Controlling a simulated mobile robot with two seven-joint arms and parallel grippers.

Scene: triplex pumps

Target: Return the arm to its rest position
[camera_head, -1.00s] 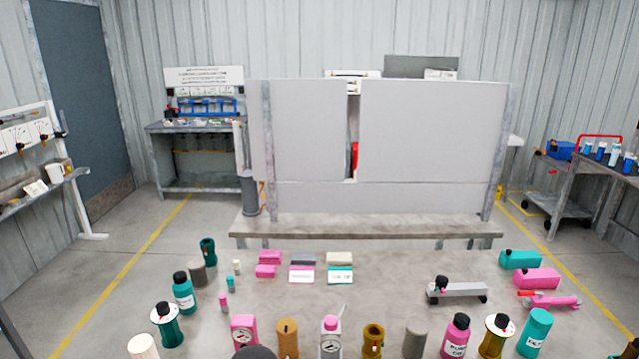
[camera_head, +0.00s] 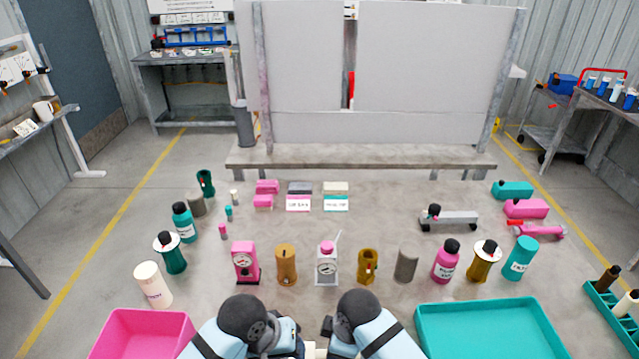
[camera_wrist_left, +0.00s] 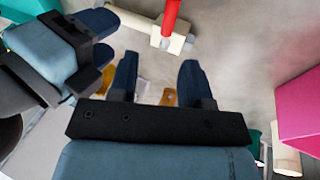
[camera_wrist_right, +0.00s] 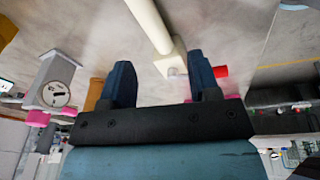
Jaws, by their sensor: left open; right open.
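My two light-blue arms are folded close together at the bottom middle of the head view; their fingers are hidden there. In the left wrist view my left gripper (camera_wrist_left: 157,78) has its two dark blue fingers apart with nothing between them. My other arm shows close by at the left of that view. In the right wrist view my right gripper (camera_wrist_right: 163,80) also has its fingers apart and empty. A cream bar with a block (camera_wrist_right: 150,25) lies beyond the right fingers. A similar cream piece with a red rod (camera_wrist_left: 170,15) shows beyond the left fingers.
A pink tray (camera_head: 128,325) is at the lower left and a teal tray (camera_head: 490,312) at the lower right. Several gauges, bottles and cylinders stand in a row, including a pink gauge (camera_head: 245,262) and a brown cylinder (camera_head: 286,265). A grey bench (camera_head: 360,157) stands behind.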

